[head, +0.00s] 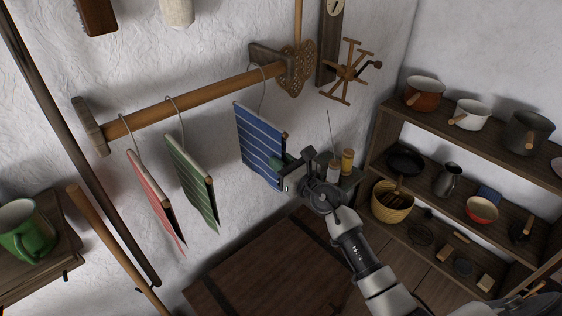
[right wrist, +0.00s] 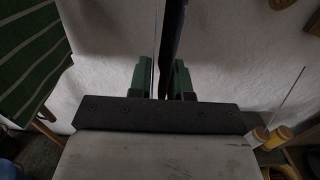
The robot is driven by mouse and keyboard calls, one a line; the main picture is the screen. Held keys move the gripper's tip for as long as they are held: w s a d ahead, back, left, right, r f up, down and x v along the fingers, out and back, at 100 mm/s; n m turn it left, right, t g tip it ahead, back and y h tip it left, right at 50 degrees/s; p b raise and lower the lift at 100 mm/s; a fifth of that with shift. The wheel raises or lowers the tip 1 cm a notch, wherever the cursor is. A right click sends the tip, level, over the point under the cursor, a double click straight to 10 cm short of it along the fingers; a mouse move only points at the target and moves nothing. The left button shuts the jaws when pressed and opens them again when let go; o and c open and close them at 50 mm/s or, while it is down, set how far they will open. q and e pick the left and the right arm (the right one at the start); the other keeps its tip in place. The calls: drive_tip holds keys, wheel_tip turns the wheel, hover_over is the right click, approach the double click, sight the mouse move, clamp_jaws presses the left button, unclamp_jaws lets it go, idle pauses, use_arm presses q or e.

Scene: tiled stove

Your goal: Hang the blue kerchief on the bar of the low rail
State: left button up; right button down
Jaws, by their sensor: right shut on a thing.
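The blue kerchief (head: 259,148), with pale stripes, hangs on a hanger whose thin wire hook reaches up to the wooden bar (head: 190,101) near its right end. The hook appears to loop over the bar; exact contact is too small to tell. My right gripper (head: 281,171) is shut on the kerchief's lower right edge. In the right wrist view the kerchief (right wrist: 172,45) shows edge-on as a dark blue strip between the green-padded fingers (right wrist: 162,82). My left gripper is not in view.
A red kerchief (head: 153,192) and a green striped kerchief (head: 191,180) hang on the bar to the left. A shelf (head: 480,130) with pots stands at the right. Spools (head: 347,161) stand just right of my gripper. A wooden chest (head: 265,270) lies below.

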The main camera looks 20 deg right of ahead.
drive_tip(key=shift+f, duration=0.15)
drive_tip(key=c, duration=1)
unclamp_jaws()
drive_tip(key=shift+o, duration=0.2)
drive_tip(key=shift+s, duration=0.15)
drive_tip(key=b+v, duration=0.2)
drive_tip(key=v, duration=0.9)
drive_tip(key=s+f+m+g+h, duration=0.25)
drive_tip(key=f+m, duration=0.55)
drive_tip(key=f, duration=0.4)
drive_tip(key=s+d+f+m+g+h, duration=0.1)
drive_tip(key=s+f+m, duration=0.3)
drive_tip(key=f+m, duration=0.65)
drive_tip(key=s+f+m+g+h, duration=0.2)
drive_tip(key=s+f+m, duration=0.25)
drive_tip(key=f, duration=0.95)
drive_tip(key=s+a+f+m+g, duration=0.2)
drive_tip(key=s+f+m+g, duration=0.3)
drive_tip(key=s, duration=1.1)
drive_tip(key=s+a+f+m+g, duration=0.2)
drive_tip(key=s+f+m+g, duration=0.3)
drive_tip(key=s+f+m, duration=0.4)
drive_tip(key=s+f, duration=0.5)
drive_tip(key=s, duration=0.2)
drive_tip(key=shift+m+g+h, duration=0.3)
drive_tip(key=shift+g+h, duration=0.05)
